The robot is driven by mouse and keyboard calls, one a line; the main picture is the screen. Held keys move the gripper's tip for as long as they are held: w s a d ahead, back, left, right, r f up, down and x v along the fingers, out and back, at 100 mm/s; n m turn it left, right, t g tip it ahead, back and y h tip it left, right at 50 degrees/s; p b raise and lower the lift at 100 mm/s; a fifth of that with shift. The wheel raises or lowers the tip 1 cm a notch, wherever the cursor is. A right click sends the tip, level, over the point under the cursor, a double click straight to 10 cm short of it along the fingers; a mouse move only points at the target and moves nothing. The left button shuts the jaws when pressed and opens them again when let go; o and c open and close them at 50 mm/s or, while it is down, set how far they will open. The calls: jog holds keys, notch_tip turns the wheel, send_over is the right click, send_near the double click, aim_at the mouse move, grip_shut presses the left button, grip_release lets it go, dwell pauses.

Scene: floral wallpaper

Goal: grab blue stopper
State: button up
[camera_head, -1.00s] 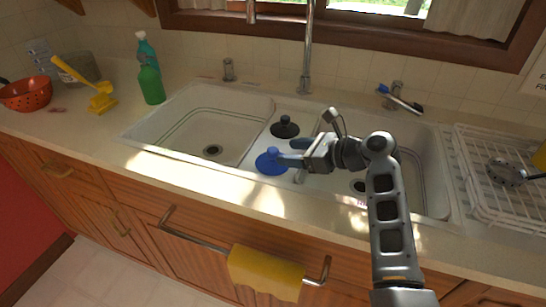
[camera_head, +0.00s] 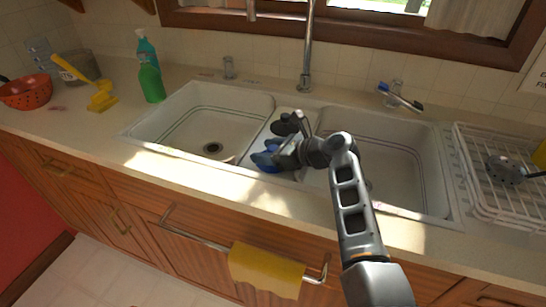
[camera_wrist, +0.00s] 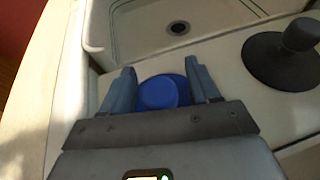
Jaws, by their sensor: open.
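The blue stopper (camera_wrist: 158,93) lies on the ledge between the two sink basins. In the wrist view it sits between the two open fingers of my gripper (camera_wrist: 160,82), close to the palm, and its lower part is hidden by the gripper body. I cannot tell whether the fingers touch it. In the head view my gripper (camera_head: 275,154) is low over the same ledge and covers much of the blue stopper (camera_head: 262,161).
A black stopper (camera_wrist: 280,62) stands to the right on the ledge, behind my gripper in the head view. A basin with a drain (camera_head: 212,148) lies to the left. A faucet (camera_head: 306,50) rises behind. A white dish rack (camera_head: 480,195) is at the right.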

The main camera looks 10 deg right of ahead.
jog(key=c, duration=1)
jog(key=shift+c, duration=0.3)
jog(key=shift+r, duration=0.15)
